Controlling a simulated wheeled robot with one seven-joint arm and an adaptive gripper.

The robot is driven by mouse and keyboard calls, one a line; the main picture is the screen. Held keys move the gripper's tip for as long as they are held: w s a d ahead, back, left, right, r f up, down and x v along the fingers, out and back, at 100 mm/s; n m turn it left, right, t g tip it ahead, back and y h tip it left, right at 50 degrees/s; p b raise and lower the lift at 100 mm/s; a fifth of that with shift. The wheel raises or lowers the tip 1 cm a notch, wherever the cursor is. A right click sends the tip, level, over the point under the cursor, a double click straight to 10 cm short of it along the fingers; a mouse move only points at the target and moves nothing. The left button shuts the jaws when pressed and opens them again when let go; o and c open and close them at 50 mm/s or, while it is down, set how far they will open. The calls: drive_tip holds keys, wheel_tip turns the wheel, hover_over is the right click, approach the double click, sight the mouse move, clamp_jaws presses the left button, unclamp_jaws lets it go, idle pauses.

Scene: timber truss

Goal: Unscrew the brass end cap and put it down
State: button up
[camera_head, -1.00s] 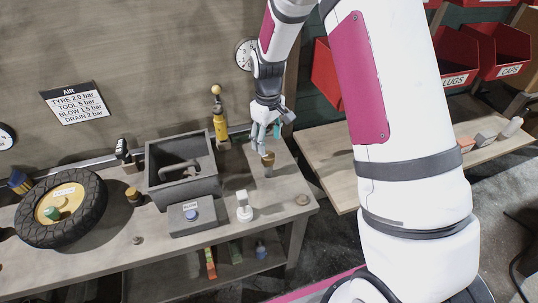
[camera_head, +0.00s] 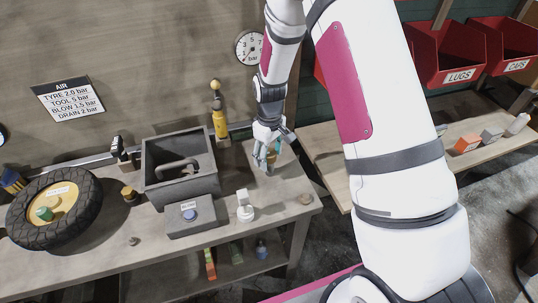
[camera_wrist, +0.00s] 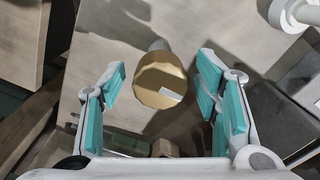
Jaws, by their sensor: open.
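The brass end cap (camera_wrist: 160,82) is a faceted, gold-coloured cap with a small pale label, seen end-on in the wrist view. It sits on a grey stem (camera_wrist: 159,45) that rises from the bench. My gripper (camera_wrist: 161,86) is open, with its teal finger pads to the left and right of the cap. Gaps show between the pads and the cap, so I see no contact. In the head view my gripper (camera_head: 268,158) is over the right end of the bench and mostly hides the cap.
A tyre (camera_head: 55,208) lies farther left. A yellow-bodied fitting (camera_head: 219,122) stands behind. Some bench top near the gripper is clear.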

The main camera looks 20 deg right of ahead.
drive_tip(key=m, duration=1.1)
drive_tip(key=shift+m, duration=0.6)
drive_tip(key=m, duration=1)
clamp_jaws()
